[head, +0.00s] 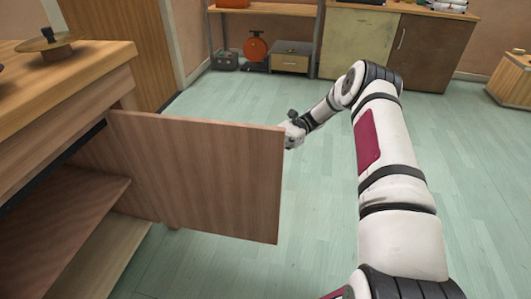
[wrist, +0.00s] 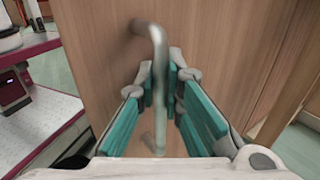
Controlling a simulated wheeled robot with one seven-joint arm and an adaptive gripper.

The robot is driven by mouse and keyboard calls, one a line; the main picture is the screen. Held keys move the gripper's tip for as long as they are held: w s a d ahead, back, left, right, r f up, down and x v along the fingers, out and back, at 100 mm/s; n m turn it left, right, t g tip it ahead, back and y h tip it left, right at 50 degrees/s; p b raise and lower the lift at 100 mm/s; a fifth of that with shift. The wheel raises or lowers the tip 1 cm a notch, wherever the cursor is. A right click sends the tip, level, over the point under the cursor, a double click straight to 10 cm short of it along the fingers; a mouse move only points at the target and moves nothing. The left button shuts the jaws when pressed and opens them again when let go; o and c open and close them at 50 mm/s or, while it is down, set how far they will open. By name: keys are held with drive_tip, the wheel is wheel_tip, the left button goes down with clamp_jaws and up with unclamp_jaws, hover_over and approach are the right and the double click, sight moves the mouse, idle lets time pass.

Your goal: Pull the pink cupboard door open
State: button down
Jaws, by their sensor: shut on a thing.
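The cupboard door (head: 200,165), a pinkish-brown wood panel, stands swung well out from the cupboard (head: 100,65) at the left of the head view. My gripper (wrist: 162,85) is shut around this handle, with a teal-padded finger on each side. In the head view my gripper (head: 292,132) is at the door's outer edge, partly hidden behind it; the handle is hidden there.
A metal lid-like disc (head: 48,43) sits on the cupboard top. At the back stand a shelf with an orange scale (head: 255,48) and a cabinet (head: 400,45). The green floor (head: 300,215) is clear around the door. A white perforated shelf (wrist: 40,125) shows in the wrist view.

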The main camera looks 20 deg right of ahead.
drive_tip(key=shift+d+f, duration=0.1)
drive_tip(key=shift+d, duration=0.3)
drive_tip(key=c, duration=2)
unclamp_jaws()
drive_tip(key=shift+a, duration=0.15)
